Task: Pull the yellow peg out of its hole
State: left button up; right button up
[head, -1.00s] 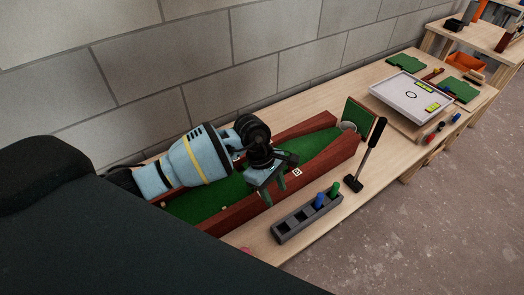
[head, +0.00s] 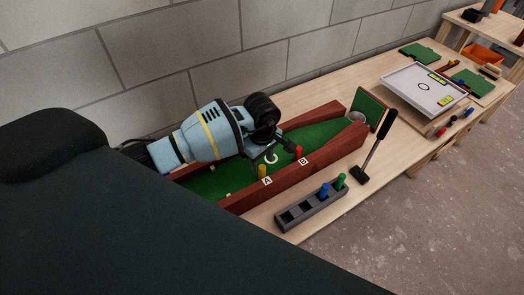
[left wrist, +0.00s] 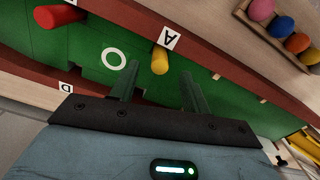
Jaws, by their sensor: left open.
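The yellow peg (head: 262,171) stands in the green floor of the red-walled trough (head: 322,157), close to the front wall and a tag marked A. In the left wrist view the yellow peg (left wrist: 160,60) shows beyond my fingertips, roughly in line with the gap between them. My left gripper (left wrist: 160,80) is open and empty, with dark green fingers. In the head view my left gripper (head: 277,142) hangs over the trough behind the peg, and its fingers are mostly hidden. My right gripper is not in view.
A red peg (head: 298,152) stands in the trough to the right. A grey holder (head: 310,212) with a blue and a green peg lies in front. A black mallet (head: 374,148) stands to the right. A block wall closes the back.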

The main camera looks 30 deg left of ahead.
pick_arm(q)
jog(key=shift+f, duration=1.2)
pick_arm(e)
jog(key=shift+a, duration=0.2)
pick_arm(q)
jog(key=shift+c, duration=0.2)
grip_shut()
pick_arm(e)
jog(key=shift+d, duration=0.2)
pick_arm(q)
jog(key=shift+r, duration=0.15)
